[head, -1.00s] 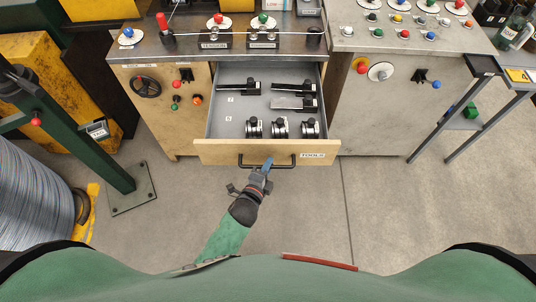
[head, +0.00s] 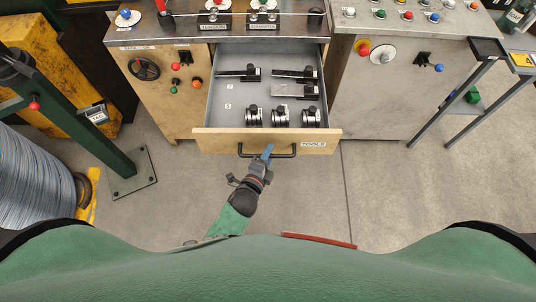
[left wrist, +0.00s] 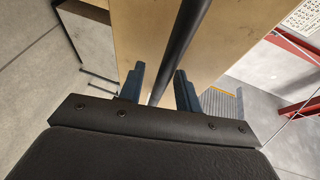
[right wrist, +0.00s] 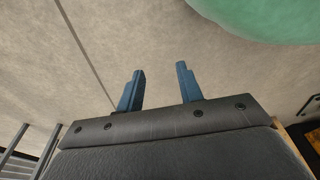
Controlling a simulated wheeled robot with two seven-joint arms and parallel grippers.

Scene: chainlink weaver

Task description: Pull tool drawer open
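The tool drawer (head: 222,140) is a wooden-fronted drawer with a grey interior, standing pulled out of the workbench. A "TOOLS" label (head: 314,145) is on its front. Its black bar handle (head: 285,155) also shows in the left wrist view (left wrist: 187,35). My left gripper (head: 267,152) is at the handle. In the left wrist view its blue fingers (left wrist: 159,80) stand apart on either side of the bar, with a gap beside the left finger. My right gripper (right wrist: 159,75) is open and empty over bare floor.
Several black tools and round silver parts lie in the drawer. The workbench (head: 185,32) and a control cabinet (head: 375,110) stand behind. A green frame post (head: 105,150) and a wire spool (head: 35,180) are at left, a small side stand (head: 485,50) at right. The floor in front is clear.

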